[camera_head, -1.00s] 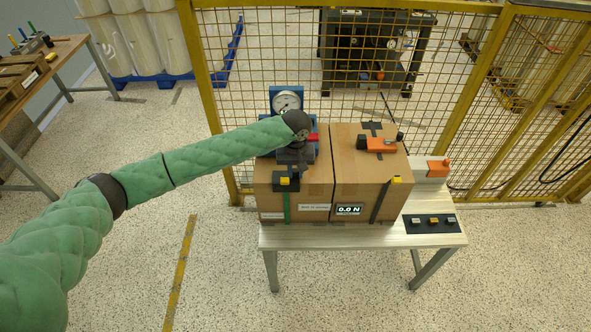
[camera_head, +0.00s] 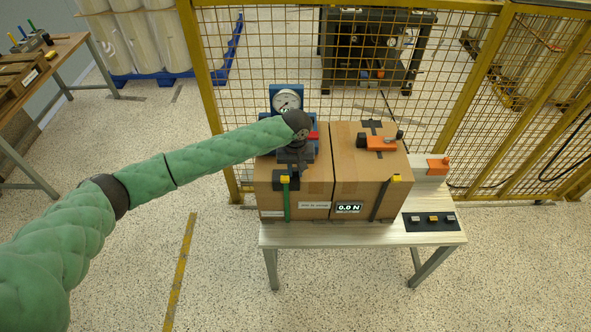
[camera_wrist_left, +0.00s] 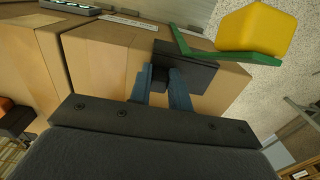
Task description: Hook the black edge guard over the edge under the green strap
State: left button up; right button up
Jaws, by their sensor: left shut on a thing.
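The black edge guard (camera_head: 278,184) is at the front top edge of the left cardboard box (camera_head: 311,190). It also shows in the left wrist view (camera_wrist_left: 197,74). My left gripper (camera_wrist_left: 166,84) is shut on it. The green strap (camera_head: 287,204) runs down the box front, with a yellow block (camera_head: 285,179) at its top. In the head view the strap passes in front of the guard. In the left wrist view the strap (camera_wrist_left: 236,54) crosses beside the guard's outer end. I cannot tell whether the guard sits fully on the edge. My right gripper is out of view.
A second box (camera_head: 362,190) with a dark strap (camera_head: 380,203) and an orange tool (camera_head: 378,143) stands close on the right. A blue gauge device (camera_head: 287,101) stands behind my gripper.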

pick_arm(q)
jog(key=shift+w, duration=0.1)
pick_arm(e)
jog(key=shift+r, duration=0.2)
pick_arm(q)
jog(key=o, duration=1)
jog(key=shift+r+p, duration=1.1)
jog(key=shift+p, duration=0.25)
jog(key=shift+r+p, duration=0.9)
jog(key=shift+p, duration=0.1)
jog(key=shift+r, duration=0.15)
jog(key=shift+r+p, duration=0.9)
jog(key=shift+p, duration=0.2)
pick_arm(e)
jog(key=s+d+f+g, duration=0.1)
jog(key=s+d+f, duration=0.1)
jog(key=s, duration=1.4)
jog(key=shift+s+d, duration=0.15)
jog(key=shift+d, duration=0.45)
